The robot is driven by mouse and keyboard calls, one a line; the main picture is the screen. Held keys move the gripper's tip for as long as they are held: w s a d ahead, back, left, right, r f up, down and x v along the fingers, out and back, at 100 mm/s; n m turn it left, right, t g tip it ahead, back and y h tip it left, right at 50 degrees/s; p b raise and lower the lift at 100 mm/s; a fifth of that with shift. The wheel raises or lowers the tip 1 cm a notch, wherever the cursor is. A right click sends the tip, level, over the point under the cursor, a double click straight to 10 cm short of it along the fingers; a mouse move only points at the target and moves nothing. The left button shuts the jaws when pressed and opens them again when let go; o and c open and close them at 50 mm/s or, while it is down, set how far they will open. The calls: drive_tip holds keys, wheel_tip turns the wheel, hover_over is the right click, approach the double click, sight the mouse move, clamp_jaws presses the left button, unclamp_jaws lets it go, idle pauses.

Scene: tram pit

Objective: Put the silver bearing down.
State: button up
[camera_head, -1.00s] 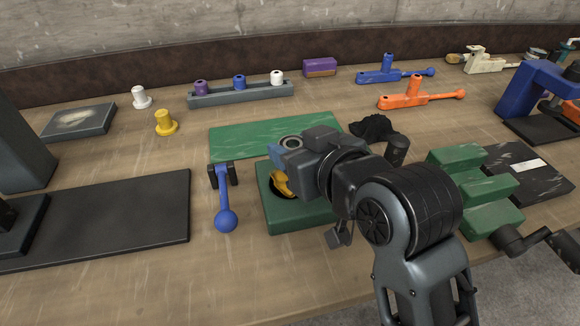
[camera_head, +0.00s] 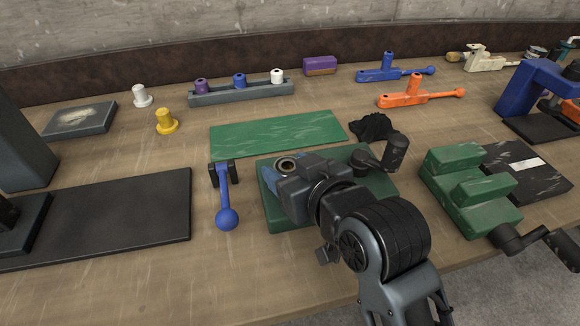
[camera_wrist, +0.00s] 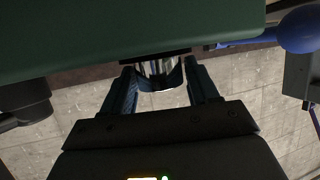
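The silver bearing (camera_wrist: 160,74) sits between my two fingers in the wrist view, with a finger close against each side. It shows as a shiny short cylinder, its edge at a dark disc on the green block (camera_wrist: 100,30). In the head view the bearing's ring (camera_head: 287,165) shows at the fingertips, over the far left part of the green block (camera_head: 270,204). My gripper (camera_head: 286,170) is shut on the bearing, low over the block. The bearing's underside and any contact with the block are hidden in the head view.
A blue lever with a ball end (camera_head: 227,218) stands close left of the block. A green mat (camera_head: 270,134) lies behind it, and a black lump (camera_head: 371,127) is beside the mat. A green stepped vise (camera_head: 470,192) stands to the right. A black mat (camera_head: 110,215) lies left.

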drive_tip(key=o, duration=0.3)
drive_tip(key=shift+o, duration=0.2)
drive_tip(key=shift+f+b, duration=0.15)
drive_tip(key=shift+b, duration=0.4)
drive_tip(key=v, duration=0.6)
drive_tip(key=shift+s+r, duration=0.3)
drive_tip(key=shift+s, duration=0.05)
drive_tip(key=p, duration=0.1)
drive_tip(key=r+p, duration=0.1)
drive_tip(key=shift+s+d+p, duration=0.2)
drive_tip(key=shift+s+p, duration=0.05)
drive_tip(key=shift+p, duration=0.05)
drive_tip(key=shift+w+f+p, duration=0.1)
drive_tip(key=shift+p, duration=0.55)
drive_tip(key=shift+w+a+f+p, duration=0.15)
drive_tip(key=shift+f+p, duration=0.25)
drive_tip(key=shift+p, duration=0.2)
drive_tip(key=x, duration=0.2)
drive_tip(key=shift+w+f, duration=0.2)
drive_tip(key=shift+r+p+x, duration=0.1)
drive_tip(key=shift+p+x, duration=0.15)
drive_tip(key=shift+x, duration=1.05)
drive_tip(key=shift+r+p+x, duration=0.15)
drive_tip(key=shift+p+x, duration=0.05)
drive_tip(key=shift+x, duration=1.1)
